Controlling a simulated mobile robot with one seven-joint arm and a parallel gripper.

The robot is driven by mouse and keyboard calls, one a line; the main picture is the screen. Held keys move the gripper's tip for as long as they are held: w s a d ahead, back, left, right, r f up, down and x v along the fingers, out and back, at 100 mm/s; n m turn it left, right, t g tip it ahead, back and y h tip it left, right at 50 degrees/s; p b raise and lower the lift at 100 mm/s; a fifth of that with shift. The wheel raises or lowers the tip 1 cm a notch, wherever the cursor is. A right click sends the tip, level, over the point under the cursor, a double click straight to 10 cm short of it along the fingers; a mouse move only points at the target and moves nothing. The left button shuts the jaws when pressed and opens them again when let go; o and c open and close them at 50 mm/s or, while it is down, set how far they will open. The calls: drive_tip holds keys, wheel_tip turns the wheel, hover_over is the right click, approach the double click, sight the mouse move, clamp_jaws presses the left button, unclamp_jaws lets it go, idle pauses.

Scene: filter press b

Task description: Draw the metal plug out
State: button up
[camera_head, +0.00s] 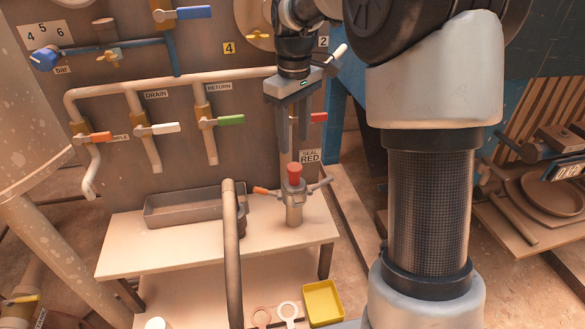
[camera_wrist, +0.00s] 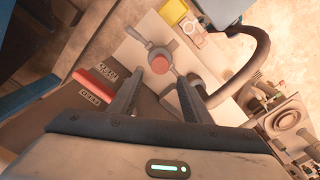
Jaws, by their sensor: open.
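A metal fitting (camera_head: 294,205) stands upright on the pale bench, with a red round piece (camera_head: 294,170) on top and a lever arm out to each side. I cannot tell where the metal plug ends and the fitting begins. In the wrist view the red piece (camera_wrist: 187,57) lies just beyond my fingertips, near the gap between them. My gripper (camera_head: 293,148) points down above the fitting, open and empty, with its fingertips apart from the red piece. It also shows open in the wrist view (camera_wrist: 177,72).
A grey tray (camera_head: 185,208) lies on the bench (camera_head: 125,250) left of the fitting. A thick hose (camera_head: 231,250) rises in front. Pipes with valve levers, including a green one (camera_head: 231,119), line the panel behind. A yellow tray (camera_head: 322,302) lies lower in front.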

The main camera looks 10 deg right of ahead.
sight(294, 166)
wheel_tip(294, 166, down, 11)
drive_tip(key=shift+f+b, duration=0.2)
drive_tip(key=shift+b, duration=0.45)
drive_tip(key=c, duration=1.1)
drive_tip(key=shift+r+p, duration=2.65)
drive_tip(key=shift+r, duration=0.65)
drive_tip(key=shift+r+p, duration=0.45)
drive_tip(key=shift+r, duration=0.05)
